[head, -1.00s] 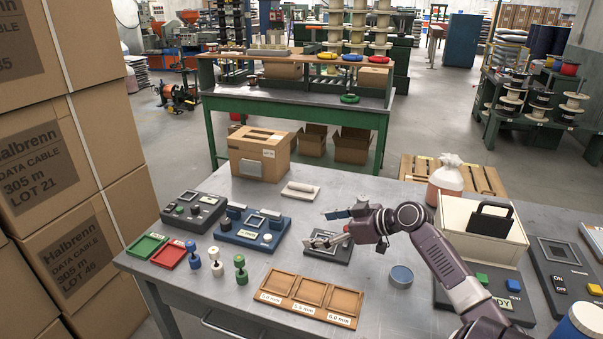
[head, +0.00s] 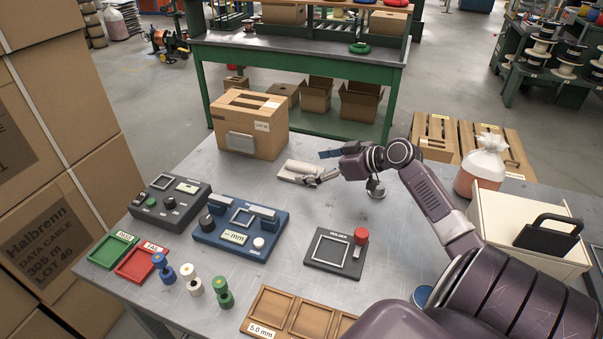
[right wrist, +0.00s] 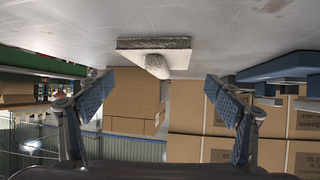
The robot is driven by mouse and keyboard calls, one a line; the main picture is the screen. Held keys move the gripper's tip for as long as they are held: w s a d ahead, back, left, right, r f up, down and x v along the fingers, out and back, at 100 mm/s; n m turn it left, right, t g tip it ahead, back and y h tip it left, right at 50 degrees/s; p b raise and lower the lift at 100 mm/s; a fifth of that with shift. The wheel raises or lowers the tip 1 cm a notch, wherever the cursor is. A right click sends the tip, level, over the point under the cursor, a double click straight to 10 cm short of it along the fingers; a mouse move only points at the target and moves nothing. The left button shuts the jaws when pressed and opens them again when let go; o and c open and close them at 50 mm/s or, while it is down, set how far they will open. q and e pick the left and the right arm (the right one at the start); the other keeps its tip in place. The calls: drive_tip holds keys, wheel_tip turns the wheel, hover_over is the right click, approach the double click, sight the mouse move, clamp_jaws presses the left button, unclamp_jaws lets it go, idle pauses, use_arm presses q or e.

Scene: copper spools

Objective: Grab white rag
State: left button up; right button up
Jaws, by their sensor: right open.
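My left gripper is not in view.
The cardboard box (head: 250,125) stands left of the rag. A black holder plate (head: 326,262) with a red knob and a blue gauge (head: 236,236) lie nearer. Bare table surrounds the rag.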

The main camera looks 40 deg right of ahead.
sight(303, 167)
drive_tip(key=b+x, duration=0.1)
drive_tip(key=x, duration=0.3)
drive_tip(key=shift+w+a+f, duration=0.1)
drive_tip(key=shift+w+a, duration=0.05)
drive_tip(key=shift+w, duration=0.05)
drive_tip(key=c, duration=1.2)
drive_tip(key=shift+c, duration=0.2)
